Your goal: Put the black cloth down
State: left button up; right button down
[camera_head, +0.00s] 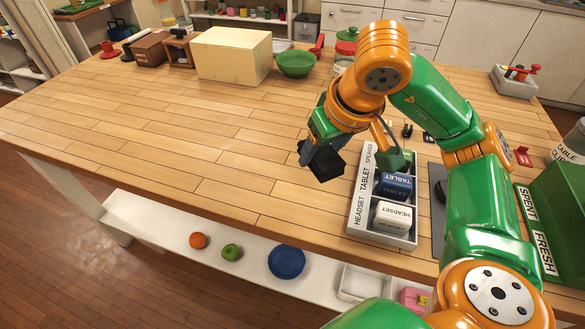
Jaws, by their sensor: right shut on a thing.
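The black cloth (326,164) is a dark bunched shape, held above the wooden table (200,140) just left of the labelled organiser tray. My right gripper (312,147) is shut on it; the arm comes in from the lower right. The fingertips are small and partly hidden against the dark cloth. Whether the cloth's lower edge touches the table I cannot tell. My left gripper is not in view.
A green SPENT/FRESH bin (560,215) stands at right. A cream block (233,54) and green bowl (296,64) stand at the back. The table's left and middle are clear.

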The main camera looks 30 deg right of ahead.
send_over(304, 173)
jog(key=f, duration=0.6)
jog(key=shift+s+a, duration=0.1)
jog(key=shift+s, duration=0.2)
jog(key=f, duration=0.3)
jog(key=shift+w+f, duration=0.15)
jog(key=shift+w, duration=0.1)
jog(key=shift+d+f, duration=0.2)
jog(key=shift+f, duration=0.15)
jog(key=shift+w, duration=0.1)
jog(key=shift+b, duration=0.3)
jog(key=shift+f, duration=0.2)
jog(key=shift+c, duration=0.7)
grip_release()
jog(key=shift+r, duration=0.1)
